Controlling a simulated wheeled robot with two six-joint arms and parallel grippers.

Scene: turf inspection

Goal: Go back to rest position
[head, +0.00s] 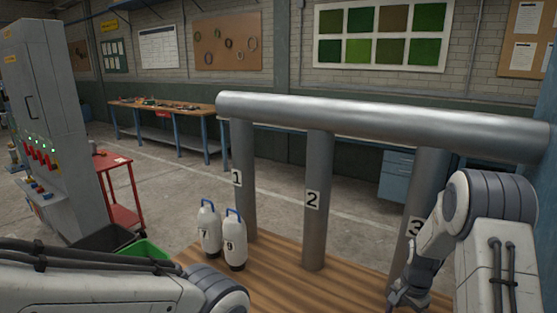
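My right arm comes in at the right, and its dark gripper (402,296) hangs low in front of the pipe post marked 3 (428,180). Its fingers are small and dark, so I cannot tell whether they are open or shut. My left arm crosses the bottom left corner. Its gripper is outside the picture. Two white bottles with blue handles stand upright side by side on the wooden surface, one marked 7 (208,233) and one marked 9 (235,255).
Posts marked 1 (243,185) and 2 (317,215) hold a thick horizontal pipe (380,118) over the wooden surface (275,285). A grey cabinet (50,110), a red cart (122,185) and a green bin (146,249) are at left. A workbench (165,108) stands behind.

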